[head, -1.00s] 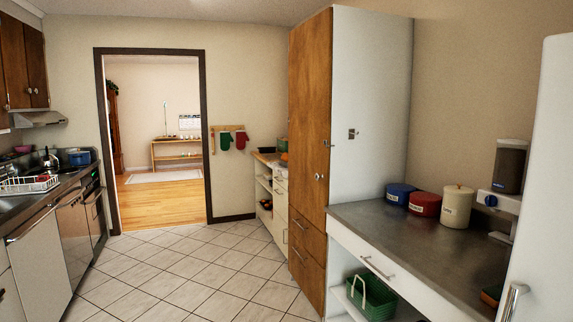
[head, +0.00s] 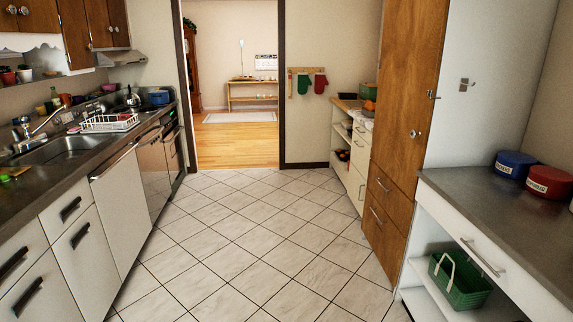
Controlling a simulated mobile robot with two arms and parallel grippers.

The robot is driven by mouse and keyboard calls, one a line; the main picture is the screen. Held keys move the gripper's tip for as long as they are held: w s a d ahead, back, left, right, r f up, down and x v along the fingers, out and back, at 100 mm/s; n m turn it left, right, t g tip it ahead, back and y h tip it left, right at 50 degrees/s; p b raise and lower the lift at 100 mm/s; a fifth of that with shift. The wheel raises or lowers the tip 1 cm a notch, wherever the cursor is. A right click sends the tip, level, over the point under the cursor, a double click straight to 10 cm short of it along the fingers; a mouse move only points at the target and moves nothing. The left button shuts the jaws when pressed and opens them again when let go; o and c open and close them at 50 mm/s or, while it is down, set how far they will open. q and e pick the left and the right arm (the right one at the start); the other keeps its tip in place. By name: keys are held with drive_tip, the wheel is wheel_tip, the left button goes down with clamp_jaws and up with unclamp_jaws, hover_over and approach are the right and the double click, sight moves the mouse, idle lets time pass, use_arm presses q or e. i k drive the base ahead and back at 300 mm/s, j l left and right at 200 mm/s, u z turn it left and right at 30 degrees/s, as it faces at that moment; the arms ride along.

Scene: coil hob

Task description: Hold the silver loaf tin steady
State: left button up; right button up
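I cannot make out a silver loaf tin anywhere in the head view. Neither of my grippers shows in it.
The tiled floor (head: 245,225) is clear between the two counters, up to an open doorway. At left are a sink (head: 62,151) and a white dish rack (head: 108,122). At right are a tall wooden cupboard (head: 405,110), blue and red canisters (head: 550,182) and a green basket (head: 460,284).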

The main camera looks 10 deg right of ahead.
sight(370, 106)
drive_tip(key=i, duration=2.2)
drive_tip(key=i+z, duration=0.1)
drive_tip(key=i, duration=0.65)
drive_tip(key=i+z, duration=0.15)
drive_tip(key=i, duration=0.6)
drive_tip(key=i+j+z, duration=0.1)
drive_tip(key=i, duration=0.6)
drive_tip(key=i+z, duration=0.2)
drive_tip(key=i, duration=0.8)
drive_tip(key=i+z, duration=0.15)
drive_tip(key=i, duration=0.9)
drive_tip(key=i+j+z, duration=0.1)
drive_tip(key=i+z, duration=0.3)
drive_tip(key=i+j+z, duration=0.15)
drive_tip(key=i+z, duration=0.25)
drive_tip(key=i+j+z, duration=0.2)
drive_tip(key=z, duration=0.2)
drive_tip(key=i+j+z, duration=0.15)
drive_tip(key=z, duration=0.25)
drive_tip(key=i+j+z, duration=0.35)
drive_tip(key=j+z, duration=0.2)
drive_tip(key=z, duration=0.2)
